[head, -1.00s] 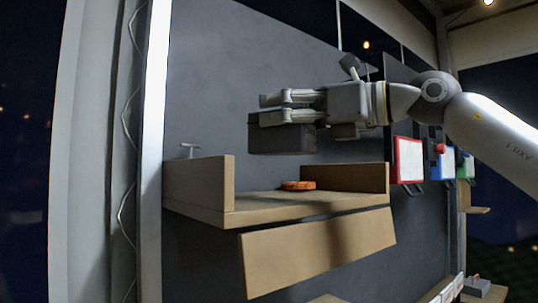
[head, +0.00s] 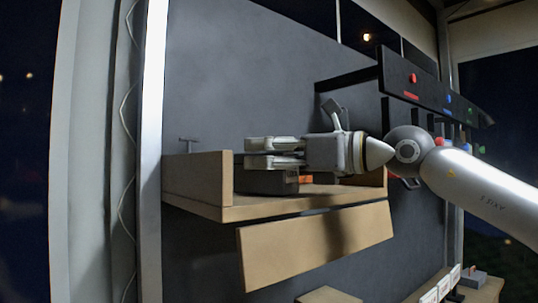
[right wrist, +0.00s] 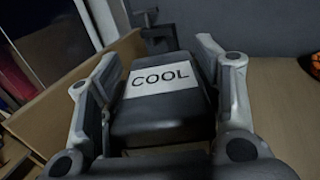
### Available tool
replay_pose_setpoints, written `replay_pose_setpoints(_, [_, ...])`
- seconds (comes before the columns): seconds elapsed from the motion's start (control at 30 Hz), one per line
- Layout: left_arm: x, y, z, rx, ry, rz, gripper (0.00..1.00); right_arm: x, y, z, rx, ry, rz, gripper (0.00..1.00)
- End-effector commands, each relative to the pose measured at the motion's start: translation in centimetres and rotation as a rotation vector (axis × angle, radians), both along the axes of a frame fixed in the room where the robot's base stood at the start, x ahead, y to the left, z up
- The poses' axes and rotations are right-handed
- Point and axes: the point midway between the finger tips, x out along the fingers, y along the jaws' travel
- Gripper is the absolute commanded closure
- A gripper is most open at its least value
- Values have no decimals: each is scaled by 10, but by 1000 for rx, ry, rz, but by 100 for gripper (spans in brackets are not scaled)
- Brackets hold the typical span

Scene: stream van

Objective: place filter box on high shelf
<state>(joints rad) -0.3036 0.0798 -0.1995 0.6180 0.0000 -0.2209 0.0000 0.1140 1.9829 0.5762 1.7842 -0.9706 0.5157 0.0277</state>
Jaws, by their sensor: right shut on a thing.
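The filter box (head: 266,184) is a dark grey box; in the right wrist view its top carries a white label reading COOL (right wrist: 162,115). My left gripper is not in view.
An orange object (head: 305,178) lies on the shelf just right of the box, partly hidden. A small grey T-shaped fitting (head: 188,144) is by the left wall. A dark panel with coloured marks (head: 430,88) hangs at the upper right. A lower shelf (head: 480,290) shows at the bottom right.

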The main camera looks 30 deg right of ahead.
Motion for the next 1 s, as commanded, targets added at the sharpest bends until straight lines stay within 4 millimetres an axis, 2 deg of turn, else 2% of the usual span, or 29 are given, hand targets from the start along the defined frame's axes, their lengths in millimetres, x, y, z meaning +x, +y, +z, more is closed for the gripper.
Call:
replay_pose_setpoints(0.03, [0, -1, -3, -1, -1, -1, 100, 0, 0, -3, 1, -2, 0, 71])
replay_pose_setpoints(0.07, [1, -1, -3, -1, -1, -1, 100, 0, 0, -3, 0, 0, 0, 40])
replay_pose_setpoints(0.27, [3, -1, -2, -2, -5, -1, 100, 0, 0, -2, 0, 1, 0, 15])
replay_pose_setpoints(0.7, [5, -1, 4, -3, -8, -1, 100, 0, 0, 4, 0, 0, 0, 15])
replay_pose_setpoints(1.0, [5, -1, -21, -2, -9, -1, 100, -38, -20, -1, 3, -6, 0, 15])
